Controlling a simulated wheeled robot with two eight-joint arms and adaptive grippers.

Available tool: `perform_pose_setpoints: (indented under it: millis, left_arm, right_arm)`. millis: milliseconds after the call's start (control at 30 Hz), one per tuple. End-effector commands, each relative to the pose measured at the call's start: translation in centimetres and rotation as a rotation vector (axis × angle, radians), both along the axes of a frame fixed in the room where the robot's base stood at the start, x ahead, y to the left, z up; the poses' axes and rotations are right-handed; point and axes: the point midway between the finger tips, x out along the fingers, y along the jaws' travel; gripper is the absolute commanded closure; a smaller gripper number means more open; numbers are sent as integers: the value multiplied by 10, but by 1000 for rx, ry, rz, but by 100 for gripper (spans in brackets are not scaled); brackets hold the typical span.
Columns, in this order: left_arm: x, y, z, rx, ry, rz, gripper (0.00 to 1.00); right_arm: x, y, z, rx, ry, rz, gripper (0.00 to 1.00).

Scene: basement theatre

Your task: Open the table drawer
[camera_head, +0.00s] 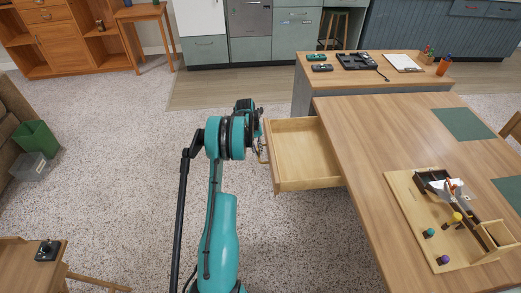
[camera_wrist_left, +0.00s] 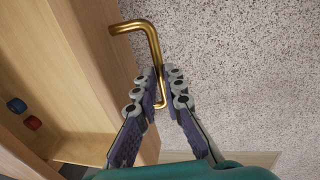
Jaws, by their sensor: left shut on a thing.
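The table drawer (camera_head: 303,155) is pulled out well from the left side of the wooden table (camera_head: 345,120), and its interior looks empty in the head view. My left gripper (camera_head: 262,140) is at the drawer's front, mostly hidden behind my arm there. In the left wrist view, the brass handle (camera_wrist_left: 148,32) runs down between the fingers of my left gripper (camera_wrist_left: 164,92), which are shut on its bar. The drawer front (camera_wrist_left: 85,60) shows beside it as a pale wooden panel. My right gripper is not in view.
A wooden board with small knobs and tools (camera_head: 408,192) lies on the table. A lower cabinet (camera_head: 302,75) with a clipboard and devices stands behind. A stool-like table (camera_head: 25,262) is at lower left, and green and grey bins (camera_head: 38,138) stand at left. Speckled floor around the drawer is clear.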

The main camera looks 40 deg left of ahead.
Motion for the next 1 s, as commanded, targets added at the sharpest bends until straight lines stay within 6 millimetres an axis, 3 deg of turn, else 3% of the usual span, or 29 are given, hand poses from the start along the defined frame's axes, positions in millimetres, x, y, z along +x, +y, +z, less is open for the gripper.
perform_pose_setpoints:
  millis: [233, 267, 300, 667, 767, 1000]
  left_arm:
    - [0, 0, 0, 1, 0, 0, 100]
    - [0, 0, 0, 1, 0, 0, 86]
    - [0, 0, 0, 1, 0, 0, 81]
    - [-1, 1, 5, 1, -1, 0, 81]
    - [-3, 2, 17, 1, -1, 0, 81]
    - [-10, 9, 68, 0, 0, 1, 81]
  right_arm:
    - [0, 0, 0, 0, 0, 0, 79]
    - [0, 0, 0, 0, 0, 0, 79]
    - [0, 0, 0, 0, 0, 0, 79]
    - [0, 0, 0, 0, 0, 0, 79]
    - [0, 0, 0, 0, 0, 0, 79]
    - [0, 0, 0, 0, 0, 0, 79]
